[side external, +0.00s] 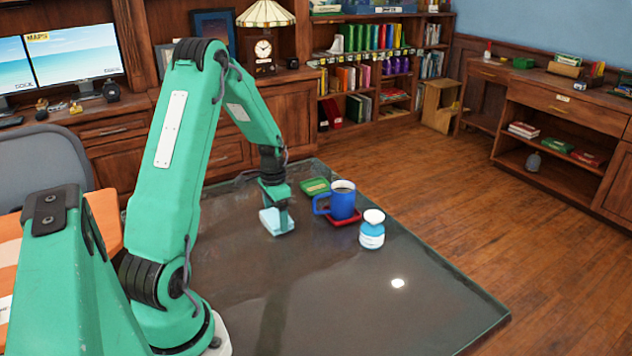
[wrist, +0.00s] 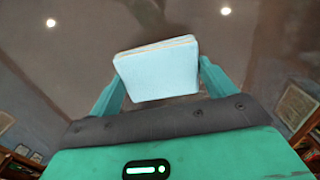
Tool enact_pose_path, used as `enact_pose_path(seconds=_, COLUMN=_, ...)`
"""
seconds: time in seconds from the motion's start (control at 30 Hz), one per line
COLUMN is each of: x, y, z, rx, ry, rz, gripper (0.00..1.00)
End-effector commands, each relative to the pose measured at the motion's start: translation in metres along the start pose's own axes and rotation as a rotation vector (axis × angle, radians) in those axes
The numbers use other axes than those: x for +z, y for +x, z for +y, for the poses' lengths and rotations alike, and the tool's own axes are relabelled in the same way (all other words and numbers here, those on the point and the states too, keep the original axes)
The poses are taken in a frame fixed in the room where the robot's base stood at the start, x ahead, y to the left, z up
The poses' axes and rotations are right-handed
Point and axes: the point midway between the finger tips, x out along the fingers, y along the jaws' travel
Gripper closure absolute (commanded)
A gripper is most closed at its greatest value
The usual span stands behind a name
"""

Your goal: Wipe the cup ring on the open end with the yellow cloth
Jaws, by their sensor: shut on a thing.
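My gripper (side external: 276,208) is shut on a pale blue folded pad (side external: 275,222), low over the dark glossy table. In the wrist view the same pad (wrist: 157,70) sits between both teal fingers, with a thin yellowish line along its top edge. I see no plainly yellow cloth. I cannot tell whether the pad touches the table. No cup ring can be made out on the table top (side external: 330,290); the bright spot on it looks like a light reflection.
A green flat item (side external: 314,187) lies behind. The table's front and right are clear.

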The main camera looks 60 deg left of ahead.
Motion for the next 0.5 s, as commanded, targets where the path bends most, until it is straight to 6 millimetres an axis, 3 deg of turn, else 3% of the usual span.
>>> enact_pose_path(seconds=0.5, x=-0.048, y=0.001, z=0.000, rx=0.000, ry=0.001, rz=0.000, gripper=0.39)
